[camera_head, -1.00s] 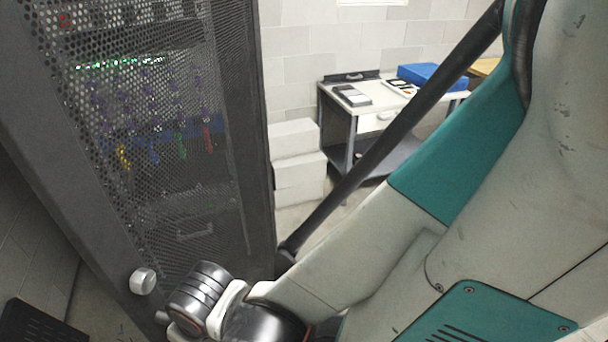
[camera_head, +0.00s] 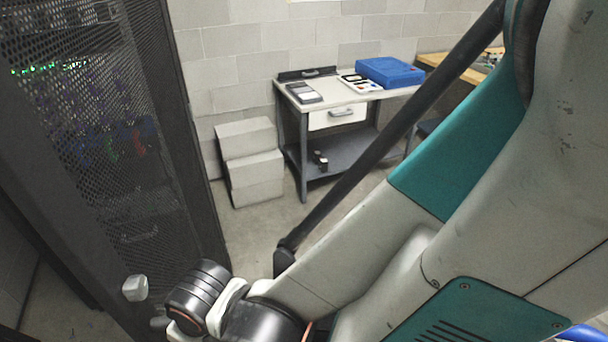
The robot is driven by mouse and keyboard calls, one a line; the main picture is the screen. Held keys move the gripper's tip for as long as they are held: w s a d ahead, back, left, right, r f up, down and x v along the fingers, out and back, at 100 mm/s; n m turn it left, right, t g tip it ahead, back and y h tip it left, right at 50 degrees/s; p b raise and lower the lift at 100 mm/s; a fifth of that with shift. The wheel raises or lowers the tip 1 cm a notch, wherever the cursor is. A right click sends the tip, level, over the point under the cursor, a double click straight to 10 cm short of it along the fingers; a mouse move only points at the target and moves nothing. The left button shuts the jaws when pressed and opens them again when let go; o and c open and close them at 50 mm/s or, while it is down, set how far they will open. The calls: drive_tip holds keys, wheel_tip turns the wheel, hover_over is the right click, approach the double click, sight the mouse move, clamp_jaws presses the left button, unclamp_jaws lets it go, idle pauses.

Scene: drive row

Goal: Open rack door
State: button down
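The rack door (camera_head: 110,190) is a tall dark mesh panel at the left in the head view. Servers with green lights and coloured cables show dimly through it. I cannot tell whether the door stands apart from the rack frame. My arm crosses the right and lower middle, and its dark ringed joint lies just right of the knob in the picture. My gripper is not visible, so its contact with the door cannot be seen.
A grey cart (camera_head: 330,118) with a drawer stands by the back wall, bearing a blue case (camera_head: 390,72) and small items. Two stacked pale boxes (camera_head: 255,178) stand between rack and cart. Bare floor (camera_head: 255,228) shows in front of them. A wooden-topped table (camera_head: 440,62) is behind right.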

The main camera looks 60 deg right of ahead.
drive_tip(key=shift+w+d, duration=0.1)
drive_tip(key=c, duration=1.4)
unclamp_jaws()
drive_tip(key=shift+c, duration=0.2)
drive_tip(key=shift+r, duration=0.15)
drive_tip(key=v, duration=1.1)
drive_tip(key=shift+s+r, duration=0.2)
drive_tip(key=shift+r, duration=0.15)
